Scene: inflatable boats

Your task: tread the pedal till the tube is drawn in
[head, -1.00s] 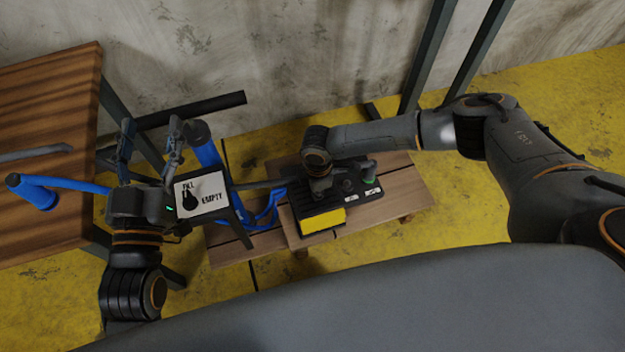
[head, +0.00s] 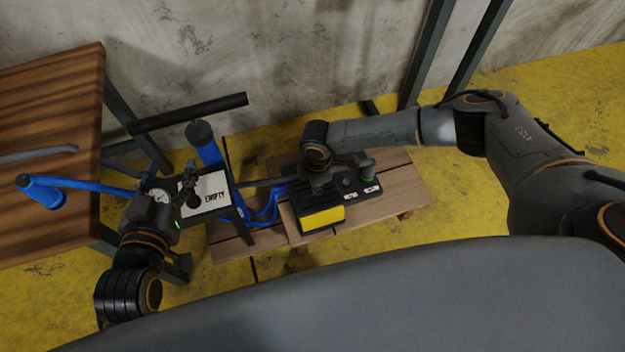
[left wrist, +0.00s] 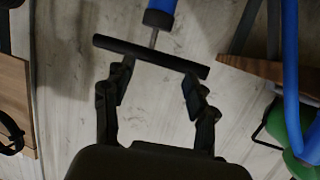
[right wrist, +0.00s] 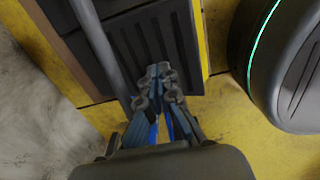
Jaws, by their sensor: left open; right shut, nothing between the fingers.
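The black ribbed pedal with a yellow front face (head: 322,219) stands on a low wooden bench. My right gripper (head: 318,184) is over its top. In the right wrist view my right gripper (right wrist: 160,75) is shut and empty, its tips over the black ribbed plate (right wrist: 150,45); I cannot tell whether they touch. My left gripper (left wrist: 158,75) is open, with a black crossbar (left wrist: 150,54) on a blue cylinder (left wrist: 160,12) across its tips, apparently not gripped. Blue tubing (head: 262,212) lies beside the pedal; I cannot tell which piece is the tube.
A white panel (head: 213,187) marked EMPTY and a small round gauge (head: 162,196) are by my left gripper. A wooden table (head: 60,110) is at left. Yellow floor (head: 460,215) right of the bench (head: 400,190) is clear.

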